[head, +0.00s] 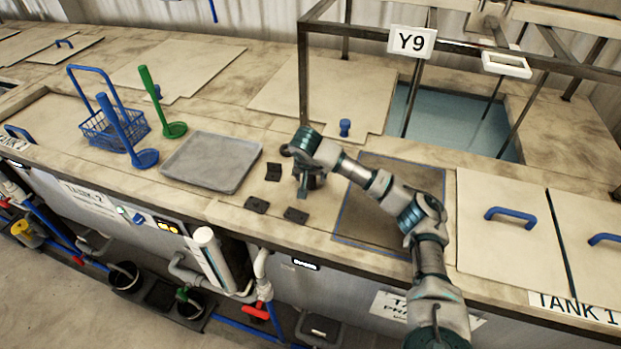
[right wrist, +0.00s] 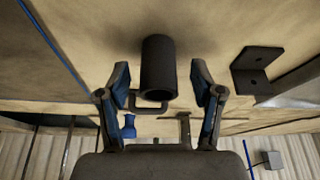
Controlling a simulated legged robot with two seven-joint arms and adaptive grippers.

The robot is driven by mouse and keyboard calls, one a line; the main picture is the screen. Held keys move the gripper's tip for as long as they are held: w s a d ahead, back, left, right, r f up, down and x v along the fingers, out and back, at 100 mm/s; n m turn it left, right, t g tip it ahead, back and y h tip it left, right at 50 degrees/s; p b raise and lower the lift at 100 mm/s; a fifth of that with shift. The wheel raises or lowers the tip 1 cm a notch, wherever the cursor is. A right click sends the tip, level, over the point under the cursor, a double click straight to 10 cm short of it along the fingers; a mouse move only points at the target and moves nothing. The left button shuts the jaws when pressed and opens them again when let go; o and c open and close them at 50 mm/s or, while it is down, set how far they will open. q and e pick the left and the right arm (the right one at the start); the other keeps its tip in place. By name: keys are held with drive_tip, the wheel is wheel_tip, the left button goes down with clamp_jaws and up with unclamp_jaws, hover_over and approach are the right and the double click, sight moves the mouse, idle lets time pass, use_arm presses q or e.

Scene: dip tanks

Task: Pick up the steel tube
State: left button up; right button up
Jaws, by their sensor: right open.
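The steel tube (right wrist: 158,62) is a short, dark grey cylinder with a hollow end, seen in the right wrist view between my right gripper's two fingers (right wrist: 160,90). Gaps show on both sides of it, and the fingers are open and apart from it. In the head view my right gripper (head: 302,188) points down over the worktop, left of the blue-outlined dark mat. The tube is mostly hidden there by the gripper. My left gripper is not in view.
Small dark angle brackets (head: 256,204) lie left of and in front of the gripper; one bracket (right wrist: 258,68) shows close by in the wrist view. A grey tray (head: 212,162) lies further left. A blue knob (head: 345,127) stands behind. An open tank (head: 455,118) is at the back right.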

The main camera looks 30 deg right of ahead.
drive_tip(key=shift+w+d+f, duration=0.1)
drive_tip(key=shift+f, duration=0.25)
drive_tip(key=shift+c, duration=0.6)
drive_tip(key=shift+d, duration=0.1)
clamp_jaws()
drive_tip(key=shift+r, duration=0.15)
